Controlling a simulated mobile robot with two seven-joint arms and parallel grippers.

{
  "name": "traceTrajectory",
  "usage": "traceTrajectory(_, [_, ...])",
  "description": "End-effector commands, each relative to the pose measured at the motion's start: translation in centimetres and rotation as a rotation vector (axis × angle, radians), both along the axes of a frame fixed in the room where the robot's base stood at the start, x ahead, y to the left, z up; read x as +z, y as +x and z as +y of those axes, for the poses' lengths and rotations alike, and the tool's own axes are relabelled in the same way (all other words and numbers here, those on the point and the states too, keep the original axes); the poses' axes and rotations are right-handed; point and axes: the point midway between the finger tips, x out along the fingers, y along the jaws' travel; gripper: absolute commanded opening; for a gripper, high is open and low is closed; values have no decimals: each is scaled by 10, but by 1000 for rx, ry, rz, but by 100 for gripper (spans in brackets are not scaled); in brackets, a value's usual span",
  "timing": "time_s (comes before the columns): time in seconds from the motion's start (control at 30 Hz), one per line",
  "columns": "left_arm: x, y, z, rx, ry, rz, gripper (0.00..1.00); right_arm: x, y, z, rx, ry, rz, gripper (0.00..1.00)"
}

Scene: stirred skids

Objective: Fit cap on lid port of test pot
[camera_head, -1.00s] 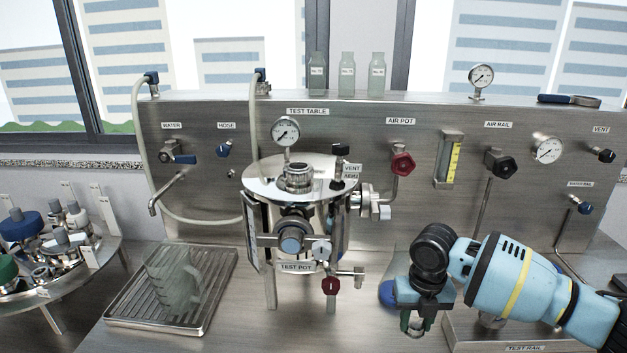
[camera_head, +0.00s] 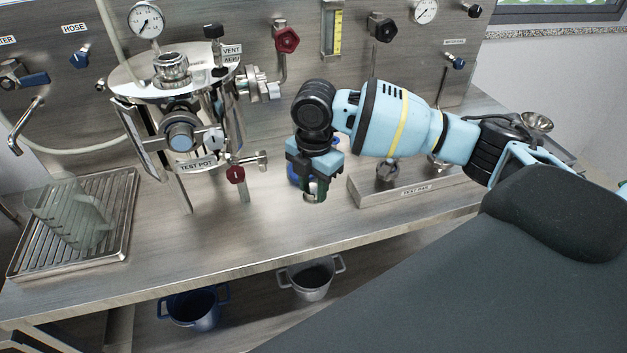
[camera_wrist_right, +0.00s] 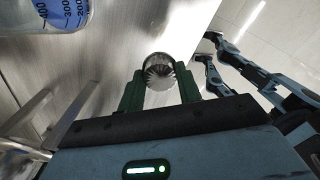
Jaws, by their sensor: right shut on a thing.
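The test pot (camera_head: 195,120) stands on the bench at the left, with its round metal lid (camera_head: 215,62) on top. The lid port (camera_head: 171,66) is a threaded metal neck on the lid, and no cap shows on it. My right gripper (camera_head: 315,190) points down in front of the bench panel, right of the pot and apart from it. In the right wrist view its green fingers (camera_wrist_right: 160,92) are shut on a ribbed metal cap (camera_wrist_right: 159,72). In the head view the cap (camera_head: 315,197) shows small below the fingers. My left gripper is not in view.
A drip tray (camera_head: 120,225) with a clear jug (camera_head: 75,215) is at the left. The test rail (camera_head: 415,187) lies right of my gripper. A blue-marked vessel (camera_wrist_right: 62,12) is near my right wrist. Two buckets (camera_head: 195,308) stand below the bench.

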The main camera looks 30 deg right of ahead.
Motion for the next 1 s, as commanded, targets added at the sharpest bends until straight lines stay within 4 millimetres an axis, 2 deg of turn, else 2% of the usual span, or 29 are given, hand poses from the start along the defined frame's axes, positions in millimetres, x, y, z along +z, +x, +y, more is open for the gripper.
traceTrajectory(0.7, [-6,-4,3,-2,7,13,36,46,-30,34,-1237,-7,19,7])
traceTrajectory(1.0, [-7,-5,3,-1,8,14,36,61,-43,44,-1703,-12,18,7])
